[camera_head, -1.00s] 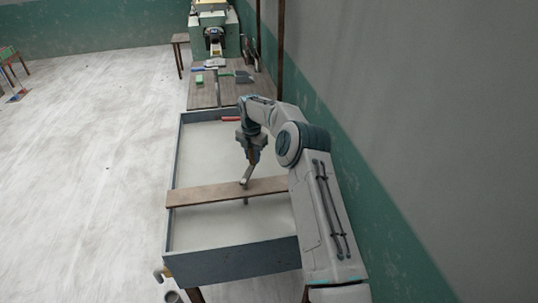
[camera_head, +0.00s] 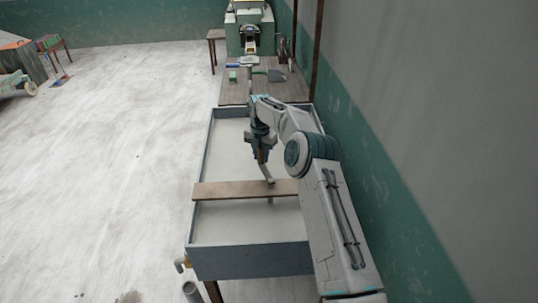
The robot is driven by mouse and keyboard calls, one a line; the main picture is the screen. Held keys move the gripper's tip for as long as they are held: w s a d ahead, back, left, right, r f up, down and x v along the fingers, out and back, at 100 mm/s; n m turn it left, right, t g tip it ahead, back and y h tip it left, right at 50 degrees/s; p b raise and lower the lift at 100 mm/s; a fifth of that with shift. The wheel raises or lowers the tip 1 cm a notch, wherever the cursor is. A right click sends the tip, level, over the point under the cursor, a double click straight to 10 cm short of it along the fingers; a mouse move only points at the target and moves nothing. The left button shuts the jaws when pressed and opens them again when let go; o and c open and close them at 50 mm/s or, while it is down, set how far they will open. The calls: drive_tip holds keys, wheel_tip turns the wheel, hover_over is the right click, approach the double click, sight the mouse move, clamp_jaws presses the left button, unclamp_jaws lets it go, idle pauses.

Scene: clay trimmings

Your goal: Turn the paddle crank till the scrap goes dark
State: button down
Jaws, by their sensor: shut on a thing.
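A dark-walled trough (camera_head: 250,262) holds a pale, smooth light-grey mass, the scrap (camera_head: 225,222). A brown plank (camera_head: 225,190) lies across the trough. The grey paddle crank (camera_head: 268,178) stands at the plank, its arm slanting from my gripper down to the right. A short piece of shaft shows below the plank; the paddle itself is hidden. My gripper (camera_head: 262,160) points down over the trough, behind the plank in the picture, and is shut on the crank's upper end. The fingertips are small and hard to make out.
A wooden table (camera_head: 235,93) beyond the trough holds a green block (camera_head: 233,76) and a grey tool (camera_head: 276,76). A green machine (camera_head: 262,38) stands behind it. A wall (camera_head: 400,160) runs close on the right. Open floor (camera_head: 110,150) lies to the left.

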drive_tip(key=shift+s+a, duration=0.3)
drive_tip(key=shift+a, duration=0.45)
drive_tip(key=c, duration=1.1)
unclamp_jaws()
drive_tip(key=shift+c, duration=0.2)
drive_tip(key=shift+w+d+r, duration=0.1)
drive_tip(key=shift+d, duration=0.05)
wheel_tip(320, 180, up, 14)
drive_tip(key=shift+f, duration=0.2)
